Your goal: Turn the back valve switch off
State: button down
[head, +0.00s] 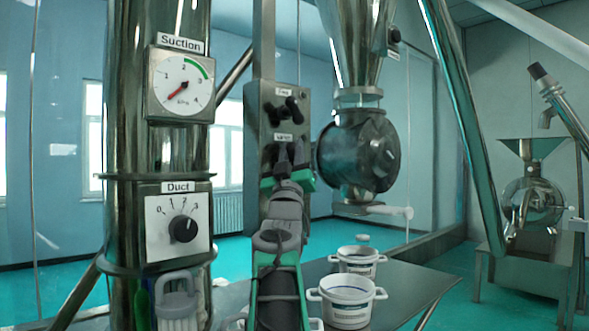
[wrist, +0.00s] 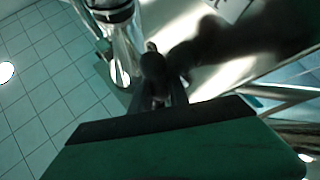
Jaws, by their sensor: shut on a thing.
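A grey switch panel (head: 258,130) hangs on a post in the middle of the head view. It has two small labelled rows, and the labels are too small to read surely. The upper black switch (head: 292,105) is free. My gripper (head: 289,158) reaches the lower row from below and in front. Its jaws are shut on the lower black switch, which they largely hide. In the wrist view, the switch's dark rounded end (wrist: 153,66) shows just beyond my gripper (wrist: 160,98). The switch's exact setting cannot be told.
A steel column at left carries the Suction gauge (head: 181,84) and the Duct dial (head: 183,229). A round steel valve housing (head: 358,155) is right of the panel. White tubs (head: 347,303) stand on the steel table (head: 412,285) below. A steel machine (head: 532,200) stands far right.

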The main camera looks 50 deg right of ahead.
jog(key=shift+f+n+t+y+b, duration=0.2)
jog(key=shift+n+t+y+b, duration=0.4)
jog(key=shift+n+t, duration=0.75)
jog(key=shift+r, duration=0.1)
jog(key=c, duration=1.5)
grip_release()
jog(key=shift+c, duration=0.2)
jog(key=shift+a, duration=0.1)
jog(key=b+v, duration=0.2)
jog(key=v, duration=0.5)
jog(key=shift+f, duration=0.4)
jog(key=shift+s, duration=0.1)
